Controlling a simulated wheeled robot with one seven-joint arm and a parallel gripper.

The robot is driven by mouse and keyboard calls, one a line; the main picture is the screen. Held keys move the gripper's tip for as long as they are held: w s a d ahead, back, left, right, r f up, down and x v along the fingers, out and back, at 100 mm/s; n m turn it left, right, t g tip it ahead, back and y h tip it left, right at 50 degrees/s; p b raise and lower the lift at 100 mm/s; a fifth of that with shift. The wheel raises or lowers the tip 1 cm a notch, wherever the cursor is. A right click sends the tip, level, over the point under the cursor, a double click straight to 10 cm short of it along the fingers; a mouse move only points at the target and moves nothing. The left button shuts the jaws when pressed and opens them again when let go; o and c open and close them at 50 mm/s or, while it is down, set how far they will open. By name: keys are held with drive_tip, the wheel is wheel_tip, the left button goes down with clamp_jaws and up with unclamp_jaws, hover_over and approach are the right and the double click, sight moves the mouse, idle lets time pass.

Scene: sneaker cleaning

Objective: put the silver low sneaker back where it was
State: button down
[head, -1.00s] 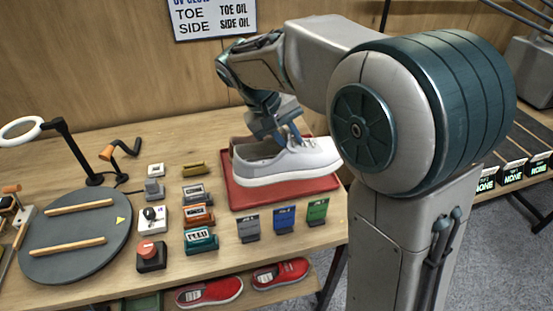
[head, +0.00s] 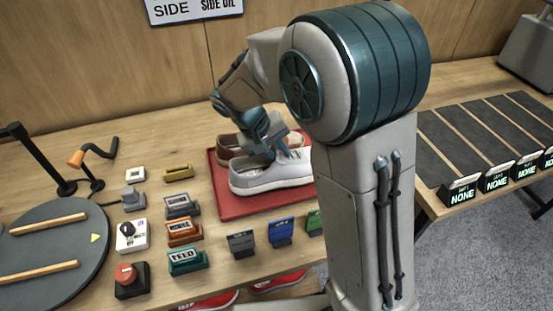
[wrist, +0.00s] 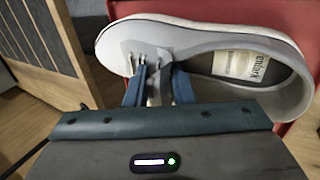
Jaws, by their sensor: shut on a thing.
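The silver low sneaker (head: 262,177) is pale grey with a white sole and sits at the red tray (head: 232,207), in front of a brown shoe (head: 232,148). In the wrist view the sneaker (wrist: 205,38) lies across the top, its insole label (wrist: 240,65) showing. My gripper (head: 278,148) reaches down to it from above. In the wrist view my gripper (wrist: 158,75) has both blue fingers at the tongue and lace area, shut on the sneaker. I cannot tell whether its sole touches the tray.
Grey, blue and green tags (head: 281,233) stand in front of the tray. Labelled blocks (head: 184,232), a red button (head: 128,277) and a round turntable (head: 45,242) are to the left. Dark lanes with "NONE" signs (head: 497,179) are at right. Red shoes (head: 277,282) lie on a lower shelf.

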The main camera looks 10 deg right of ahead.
wheel_tip(320, 180, down, 3)
drive_tip(key=shift+f, duration=0.1)
drive_tip(key=c, duration=1.2)
unclamp_jaws()
drive_tip(key=shift+c, duration=0.2)
drive_tip(key=v, duration=1.2)
drive_tip(key=s+d+m+t+y, duration=0.2)
drive_tip(key=s+d+y, duration=0.3)
drive_tip(key=s+d, duration=0.9)
drive_tip(key=shift+s+f, duration=0.45)
drive_tip(key=shift+s, duration=1.5)
